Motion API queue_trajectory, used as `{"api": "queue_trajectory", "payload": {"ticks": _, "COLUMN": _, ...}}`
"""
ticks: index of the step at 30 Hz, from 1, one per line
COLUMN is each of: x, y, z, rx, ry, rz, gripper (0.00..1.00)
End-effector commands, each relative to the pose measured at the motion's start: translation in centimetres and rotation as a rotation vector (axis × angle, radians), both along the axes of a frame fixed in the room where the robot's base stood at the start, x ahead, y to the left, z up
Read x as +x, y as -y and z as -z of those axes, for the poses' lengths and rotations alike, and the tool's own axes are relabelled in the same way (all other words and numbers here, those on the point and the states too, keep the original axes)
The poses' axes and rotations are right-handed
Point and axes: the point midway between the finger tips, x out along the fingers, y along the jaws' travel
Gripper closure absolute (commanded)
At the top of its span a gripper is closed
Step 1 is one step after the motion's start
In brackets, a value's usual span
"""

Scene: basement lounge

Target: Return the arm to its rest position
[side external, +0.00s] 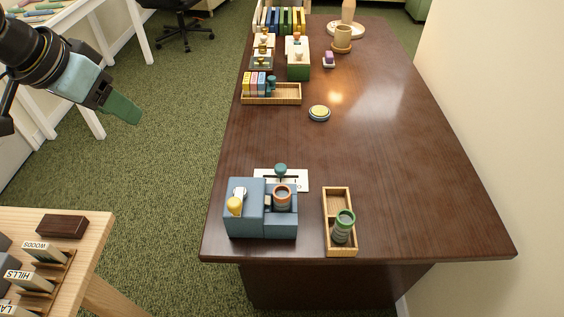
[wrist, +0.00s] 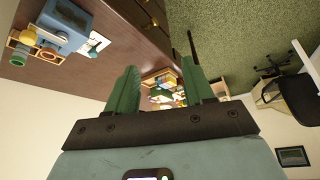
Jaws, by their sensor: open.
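My gripper (side external: 121,108) is at the upper left in the side external view, in the air over the green carpet, left of the dark wooden desk (side external: 375,150) and apart from everything. In the wrist view my gripper (wrist: 165,85) shows two green fingers spread wide with nothing between them. The wrist view is turned, with the desk (wrist: 100,75) at the upper left.
On the near desk end stand a blue box unit (side external: 262,222) and a wooden tray (side external: 328,215) holding a green-rimmed cylinder (side external: 343,226). A light wooden table (side external: 95,235) stands at lower left. Open carpet (side external: 165,165) lies between.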

Motion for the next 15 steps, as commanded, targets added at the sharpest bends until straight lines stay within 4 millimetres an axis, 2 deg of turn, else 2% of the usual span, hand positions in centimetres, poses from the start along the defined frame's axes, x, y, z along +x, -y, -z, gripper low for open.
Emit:
{"api": "queue_trajectory", "payload": {"ticks": 1, "x": -0.8, "y": -2.2, "z": -0.1, "rx": -0.004, "ry": 0.009, "rz": -0.041, "gripper": 0.48}}
{"api": "queue_trajectory", "payload": {"ticks": 6, "x": -3.7, "y": -8.0, "z": 0.4, "rx": -0.016, "ry": 0.043, "rz": -0.158, "gripper": 0.48}}
{"api": "queue_trajectory", "payload": {"ticks": 12, "x": -7.7, "y": -13.7, "z": 2.2, "rx": -0.025, "ry": 0.081, "rz": -0.295, "gripper": 0.48}}
{"api": "queue_trajectory", "payload": {"ticks": 15, "x": -9.5, "y": -15.7, "z": 3.3, "rx": -0.027, "ry": 0.098, "rz": -0.353, "gripper": 0.48}}
